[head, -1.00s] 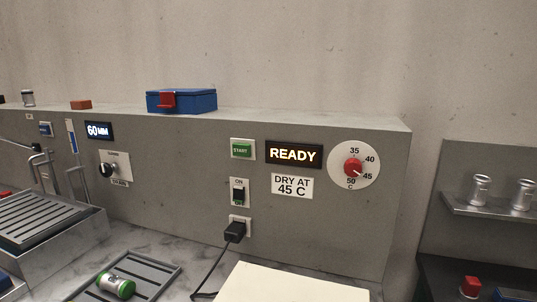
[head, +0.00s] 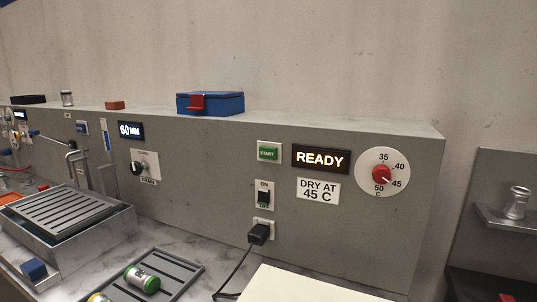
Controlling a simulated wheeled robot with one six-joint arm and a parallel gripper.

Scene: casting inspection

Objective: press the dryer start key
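The green START key (head: 268,152) sits in a white frame on the grey panel (head: 220,170), right of centre in the head view. To its right a display (head: 320,159) reads READY in lit letters. Below the display a label (head: 318,190) reads "DRY AT 45 C". A white dial with a red knob (head: 381,175) has its pointer near 45. Below the key is an ON/OFF rocker switch (head: 264,196). A black plug (head: 259,233) sits in the socket beneath it. My gripper is not in view.
A blue box with a red latch (head: 210,103) stands on the panel's top ledge. A slatted metal tray (head: 70,216) and a dark rack with a green-ended cylinder (head: 142,280) lie at lower left. A cream board (head: 310,285) covers the bench front. A shelf with a metal cup (head: 515,203) is at right.

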